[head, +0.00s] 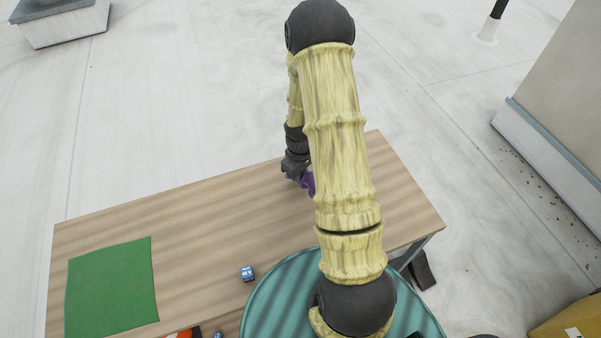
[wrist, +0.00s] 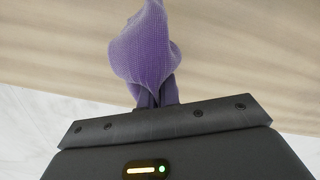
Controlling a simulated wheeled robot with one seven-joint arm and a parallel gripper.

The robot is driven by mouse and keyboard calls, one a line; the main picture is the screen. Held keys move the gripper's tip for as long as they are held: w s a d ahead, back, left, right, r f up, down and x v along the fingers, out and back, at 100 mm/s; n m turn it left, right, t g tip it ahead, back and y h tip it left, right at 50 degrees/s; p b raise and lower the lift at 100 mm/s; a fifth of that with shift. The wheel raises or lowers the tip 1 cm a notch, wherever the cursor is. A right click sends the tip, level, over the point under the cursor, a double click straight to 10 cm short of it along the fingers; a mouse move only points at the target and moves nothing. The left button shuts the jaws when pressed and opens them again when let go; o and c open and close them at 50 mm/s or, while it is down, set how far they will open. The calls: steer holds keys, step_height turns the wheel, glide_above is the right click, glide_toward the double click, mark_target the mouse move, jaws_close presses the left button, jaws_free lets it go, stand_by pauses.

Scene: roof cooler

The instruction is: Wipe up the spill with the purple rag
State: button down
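The purple rag (head: 308,183) shows at the far side of the wooden table (head: 215,205), partly hidden behind my arm. My gripper (head: 294,170) is over the table there, pointing down. In the wrist view the rag (wrist: 145,45) is bunched at the fingertips of my gripper (wrist: 156,92), whose dark fingers are close together on it. The rag is against or just above the tabletop; I cannot tell which. No spill shows in either view; my arm hides part of the table.
A green mat (head: 110,288) lies on the table's left end. A small blue object (head: 247,273) sits near the front edge. An orange item (head: 186,334) is cut off at the bottom. The left middle of the table is clear. A yellow box (head: 570,322) stands at bottom right.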

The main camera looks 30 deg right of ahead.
steer(key=b, duration=0.4)
glide_above(301, 194)
step_height(301, 194, down, 6)
steer(key=shift+a+r, duration=0.1)
steer(key=shift+a, duration=0.05)
steer(key=shift+s+r+p, duration=0.1)
steer(key=shift+p, duration=0.2)
steer(key=c, duration=0.6)
jaws_free()
steer(key=shift+f+b, duration=0.85)
steer(key=shift+f, duration=0.35)
jaws_close()
